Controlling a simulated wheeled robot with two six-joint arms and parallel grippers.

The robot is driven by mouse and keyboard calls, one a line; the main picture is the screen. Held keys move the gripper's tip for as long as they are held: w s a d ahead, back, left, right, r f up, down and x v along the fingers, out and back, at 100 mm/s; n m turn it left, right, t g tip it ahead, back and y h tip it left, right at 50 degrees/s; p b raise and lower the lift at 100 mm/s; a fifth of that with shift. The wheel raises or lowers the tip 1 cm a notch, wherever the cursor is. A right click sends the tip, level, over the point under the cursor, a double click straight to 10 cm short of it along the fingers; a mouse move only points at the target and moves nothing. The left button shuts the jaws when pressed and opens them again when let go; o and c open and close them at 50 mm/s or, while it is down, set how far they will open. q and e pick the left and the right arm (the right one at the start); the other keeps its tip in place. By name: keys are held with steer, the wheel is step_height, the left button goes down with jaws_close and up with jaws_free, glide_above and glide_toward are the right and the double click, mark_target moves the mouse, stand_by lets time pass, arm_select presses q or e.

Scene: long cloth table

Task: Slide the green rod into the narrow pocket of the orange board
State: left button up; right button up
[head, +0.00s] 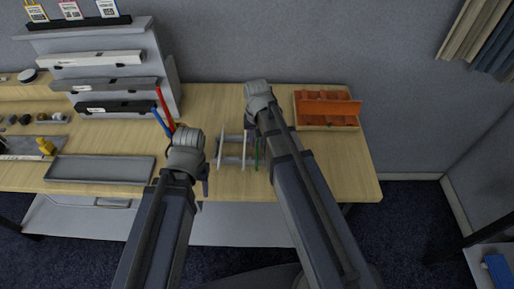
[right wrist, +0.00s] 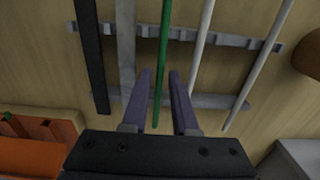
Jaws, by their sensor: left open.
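The green rod (right wrist: 164,50) lies across a grey notched rack (right wrist: 148,31), and also shows in the head view (head: 257,155). My right gripper (right wrist: 160,75) is open over the rack, with one finger on each side of the green rod and gaps visible between. In the head view my right gripper (head: 251,132) is partly hidden by its own wrist. The orange board (head: 328,108) stands on the table to the right of the right gripper, and its edge shows at lower left in the right wrist view (right wrist: 35,157). My left gripper (head: 205,187) is open and empty, left of the rack.
A black bar (right wrist: 90,55), a grey bar (right wrist: 125,45) and two white rods (right wrist: 203,40) share the rack. Red (head: 164,105) and blue (head: 160,122) rods stand behind my left wrist. A grey tray (head: 100,169) and a tiered shelf (head: 110,70) are at left.

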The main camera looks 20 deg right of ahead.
jaws_close()
arm_select(q)
steer(key=shift+r, duration=0.1)
arm_select(e)
steer(key=shift+r, duration=0.15)
